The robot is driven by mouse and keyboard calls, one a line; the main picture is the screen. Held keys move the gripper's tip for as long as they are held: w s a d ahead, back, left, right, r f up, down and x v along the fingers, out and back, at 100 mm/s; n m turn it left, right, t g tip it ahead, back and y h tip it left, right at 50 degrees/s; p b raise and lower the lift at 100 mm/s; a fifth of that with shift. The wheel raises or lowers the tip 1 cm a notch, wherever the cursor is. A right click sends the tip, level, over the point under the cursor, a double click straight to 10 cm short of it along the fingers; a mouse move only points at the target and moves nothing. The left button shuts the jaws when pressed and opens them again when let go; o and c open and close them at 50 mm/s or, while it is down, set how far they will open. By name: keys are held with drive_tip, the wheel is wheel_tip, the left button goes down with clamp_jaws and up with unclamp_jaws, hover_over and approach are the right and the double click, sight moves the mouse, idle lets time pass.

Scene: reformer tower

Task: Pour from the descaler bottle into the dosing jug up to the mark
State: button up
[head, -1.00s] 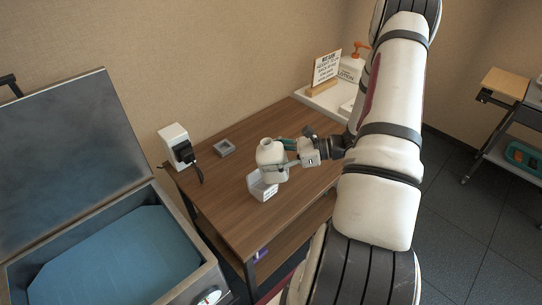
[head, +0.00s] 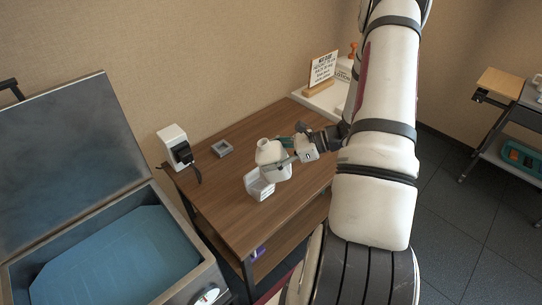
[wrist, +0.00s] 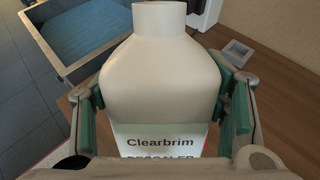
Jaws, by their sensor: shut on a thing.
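The descaler bottle (head: 267,156) is cream-white with an open neck. My gripper (head: 282,157) is shut on its body and holds it over the wooden table. In the wrist view the bottle (wrist: 160,75) fills the middle between green finger pads, its label reading "Clearbrim" and "DESCALER". Its neck leans slightly left in the head view. A small pale open-topped container, apparently the dosing jug (head: 259,188), stands on the table just below and in front of the bottle. Its fill level and mark cannot be made out, and it is hidden in the wrist view.
A small grey square dish (head: 222,149) sits at the table's back left, near a white box with a black plug (head: 176,149). An open metal tank of blue liquid (head: 125,262) stands left. A sign (head: 323,68) stands on a white surface behind. The table's front right is clear.

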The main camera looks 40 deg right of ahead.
drive_tip(key=shift+s+d+r+g+h+p, duration=0.1)
drive_tip(key=shift+s+d+g+h+p, duration=0.1)
drive_tip(key=shift+g+h+p, duration=0.25)
idle(0.5)
drive_tip(key=shift+s+g+h, duration=0.1)
drive_tip(key=shift+g+h, duration=0.25)
drive_tip(key=shift+d, duration=0.1)
drive_tip(key=shift+g, duration=0.3)
drive_tip(key=shift+s+d+h, duration=0.1)
drive_tip(key=shift+s+h, duration=0.05)
drive_tip(key=shift+h, duration=0.35)
drive_tip(key=shift+g, duration=0.4)
drive_tip(key=shift+s+d+f+h+p, duration=0.1)
drive_tip(key=shift+d+f+h+p, duration=0.1)
drive_tip(key=shift+h+p, duration=0.1)
drive_tip(key=shift+a, duration=0.1)
